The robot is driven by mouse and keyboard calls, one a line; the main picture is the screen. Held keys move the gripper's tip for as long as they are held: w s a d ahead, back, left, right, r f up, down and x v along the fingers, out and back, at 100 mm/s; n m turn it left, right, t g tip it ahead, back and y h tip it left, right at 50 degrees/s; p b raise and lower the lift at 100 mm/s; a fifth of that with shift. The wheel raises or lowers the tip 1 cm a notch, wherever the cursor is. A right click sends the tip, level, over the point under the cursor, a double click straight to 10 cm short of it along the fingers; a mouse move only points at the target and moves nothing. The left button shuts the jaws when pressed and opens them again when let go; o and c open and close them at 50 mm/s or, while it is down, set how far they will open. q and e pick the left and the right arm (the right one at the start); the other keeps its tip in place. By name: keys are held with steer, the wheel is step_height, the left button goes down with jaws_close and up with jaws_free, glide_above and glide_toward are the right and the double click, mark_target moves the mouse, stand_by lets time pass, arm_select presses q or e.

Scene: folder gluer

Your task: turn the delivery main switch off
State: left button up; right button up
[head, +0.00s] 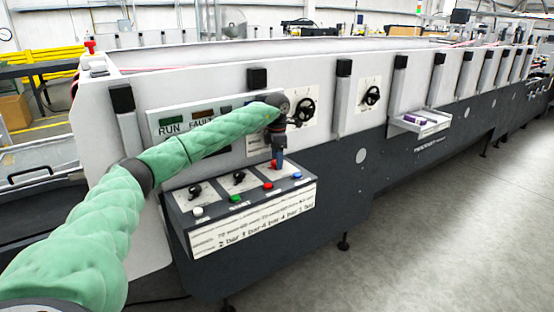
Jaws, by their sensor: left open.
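My left gripper (278,165) points down at the end of my green-sleeved arm, over the right part of the sloped control box (250,218). The gripper is open; its fingers are small here, and I cannot tell whether they touch anything. The box top carries a black rotary switch (195,190) at left and another (239,177) in the middle. Something red shows right by the fingers, and the gripper hides most of that spot. The small labels are too blurred to tell which is the delivery main switch. My right gripper is not in view.
White (198,212), green (235,199), red (268,185) and blue (297,176) buttons line the box's front edge. RUN and FAULT lamps (172,125) sit behind my arm. Black handwheels (304,110) and a small tray (420,122) are further right. The floor at right is clear.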

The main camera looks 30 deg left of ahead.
arm_select(q)
step_height(320, 180, up, 4)
steer(key=shift+r+b, duration=0.2)
steer(key=shift+b, duration=0.45)
step_height(320, 180, up, 2)
steer(key=shift+r, duration=0.5)
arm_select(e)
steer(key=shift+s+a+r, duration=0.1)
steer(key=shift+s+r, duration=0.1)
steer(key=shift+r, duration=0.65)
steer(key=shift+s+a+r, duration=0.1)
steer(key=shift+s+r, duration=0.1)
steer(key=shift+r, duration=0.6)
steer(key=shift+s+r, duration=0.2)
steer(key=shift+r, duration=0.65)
